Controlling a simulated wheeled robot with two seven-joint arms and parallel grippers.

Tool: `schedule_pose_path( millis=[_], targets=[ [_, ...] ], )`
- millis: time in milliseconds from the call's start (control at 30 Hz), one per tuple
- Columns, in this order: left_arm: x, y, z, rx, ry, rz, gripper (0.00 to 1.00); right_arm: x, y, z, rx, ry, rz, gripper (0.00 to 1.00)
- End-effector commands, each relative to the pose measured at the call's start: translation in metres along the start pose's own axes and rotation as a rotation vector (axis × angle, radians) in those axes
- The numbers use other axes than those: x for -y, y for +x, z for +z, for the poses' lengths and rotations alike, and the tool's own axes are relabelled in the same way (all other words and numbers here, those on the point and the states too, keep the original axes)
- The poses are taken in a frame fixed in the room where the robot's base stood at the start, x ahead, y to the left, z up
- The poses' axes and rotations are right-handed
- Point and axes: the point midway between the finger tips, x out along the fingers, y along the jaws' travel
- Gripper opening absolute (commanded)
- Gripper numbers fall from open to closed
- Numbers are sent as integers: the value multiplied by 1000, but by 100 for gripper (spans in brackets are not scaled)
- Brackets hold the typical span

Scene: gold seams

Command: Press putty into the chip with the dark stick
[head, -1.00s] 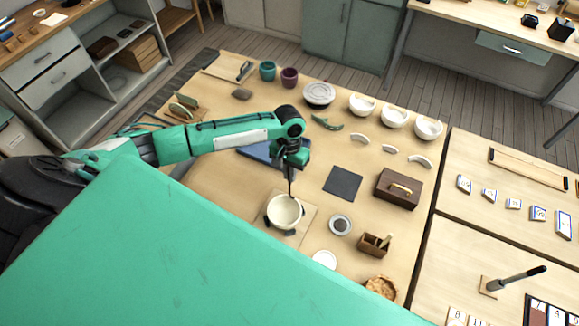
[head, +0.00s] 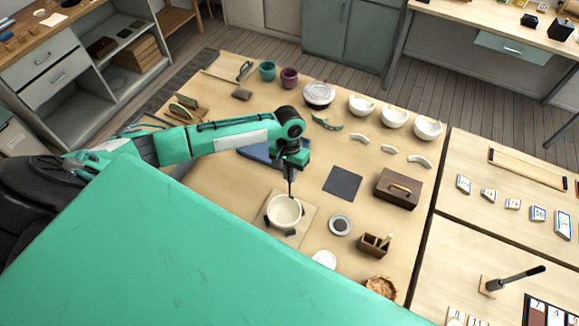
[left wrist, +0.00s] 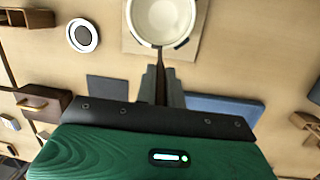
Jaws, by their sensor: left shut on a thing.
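My left gripper (head: 291,165) points down over the table and is shut on the dark stick (head: 290,187). The stick is thin and upright, and its lower tip is at the far rim of a cream bowl (head: 284,214). In the left wrist view the stick (left wrist: 160,57) runs from between the fingers to the near rim of the bowl (left wrist: 160,20). The bowl sits between dark supports on a light wooden board (head: 302,236). I cannot make out the chip or any putty at this size. My right gripper is not in view.
A small dish with a dark middle (head: 340,225), a wooden holder (head: 374,244) and a white disc (head: 324,259) stand right of the bowl. A dark mat (head: 342,184) and a brown box (head: 398,190) lie beyond. White bowls (head: 394,116) stand at the back.

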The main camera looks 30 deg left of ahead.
Motion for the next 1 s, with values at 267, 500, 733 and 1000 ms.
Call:
schedule_pose_path(
  millis=[267, 500, 733, 1000],
  targets=[
    [-1, -6, 1, 0, 0, 0, 0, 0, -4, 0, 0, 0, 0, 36],
    [-3, -22, 3, -2, 0, 1, 0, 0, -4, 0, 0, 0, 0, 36],
    [-4, -38, 6, -1, 0, 1, 0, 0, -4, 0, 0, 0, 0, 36],
    [-6, -57, 9, -1, 0, 0, 0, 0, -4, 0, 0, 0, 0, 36]
  ],
)
